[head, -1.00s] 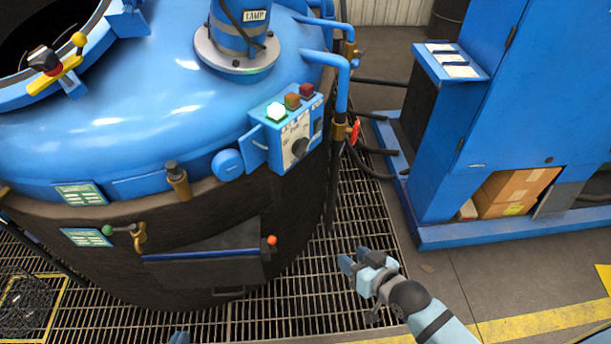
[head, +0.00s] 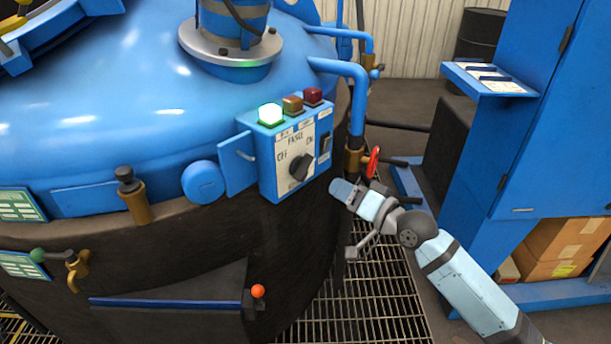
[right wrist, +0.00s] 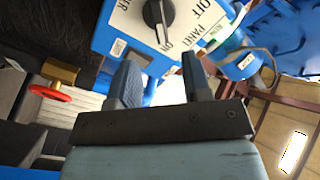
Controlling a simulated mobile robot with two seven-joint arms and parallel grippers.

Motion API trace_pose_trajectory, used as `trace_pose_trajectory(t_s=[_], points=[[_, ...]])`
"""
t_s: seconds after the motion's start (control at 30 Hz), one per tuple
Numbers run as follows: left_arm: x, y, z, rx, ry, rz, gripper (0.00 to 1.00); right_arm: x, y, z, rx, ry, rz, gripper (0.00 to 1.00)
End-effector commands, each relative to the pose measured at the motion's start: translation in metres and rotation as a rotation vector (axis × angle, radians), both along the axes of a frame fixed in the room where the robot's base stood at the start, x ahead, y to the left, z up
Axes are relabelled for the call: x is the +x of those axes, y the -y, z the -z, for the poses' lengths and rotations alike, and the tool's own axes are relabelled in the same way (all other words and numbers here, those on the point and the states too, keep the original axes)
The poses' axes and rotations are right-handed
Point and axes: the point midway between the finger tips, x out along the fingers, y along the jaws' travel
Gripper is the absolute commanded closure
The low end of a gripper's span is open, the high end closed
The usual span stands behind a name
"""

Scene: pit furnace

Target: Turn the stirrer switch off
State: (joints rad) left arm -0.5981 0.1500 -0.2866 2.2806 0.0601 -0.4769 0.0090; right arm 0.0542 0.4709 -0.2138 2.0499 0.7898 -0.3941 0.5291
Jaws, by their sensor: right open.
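The control box (head: 284,150) on the side of the blue furnace lid carries a black rotary knob (head: 301,166) on a white plate with off and on marks. The knob also shows at the top of the right wrist view (right wrist: 157,14), beyond the fingers. A small black switch (head: 325,143) sits right of the plate; no stirrer label is readable. My right gripper (head: 345,191) is open and empty, just right of and below the box, apart from the knob. My left gripper is out of view.
On the box top, a green lamp (head: 271,114) glows beside dark amber (head: 293,104) and red (head: 313,95) lamps. A blue pipe (head: 357,95) and a red valve handle (head: 373,161) stand close to my right gripper. A blue cabinet (head: 540,110) stands at the right.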

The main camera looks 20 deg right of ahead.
Motion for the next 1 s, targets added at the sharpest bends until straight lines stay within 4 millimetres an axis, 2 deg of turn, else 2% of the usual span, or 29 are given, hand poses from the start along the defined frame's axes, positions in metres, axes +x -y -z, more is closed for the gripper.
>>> trace_pose_trajectory(t_s=[0.3, 0.5, 0.7, 0.97, 1.0], points=[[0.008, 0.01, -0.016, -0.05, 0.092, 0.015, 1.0, 0.06, -0.034, 0.001, 0.002, 0.001, 0.001, 0.55], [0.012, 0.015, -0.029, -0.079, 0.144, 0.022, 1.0, 0.086, -0.049, 0.001, -0.001, 0.001, 0.002, 0.55], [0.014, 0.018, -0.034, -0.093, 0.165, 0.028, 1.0, 0.097, -0.055, 0.001, -0.002, -0.001, 0.001, 0.55], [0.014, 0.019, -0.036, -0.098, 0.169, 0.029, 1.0, 0.097, -0.056, 0.0, -0.002, 0.0, 0.001, 0.55], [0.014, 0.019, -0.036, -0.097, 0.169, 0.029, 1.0, 0.097, -0.056, 0.001, -0.002, 0.0, 0.001, 0.62]])
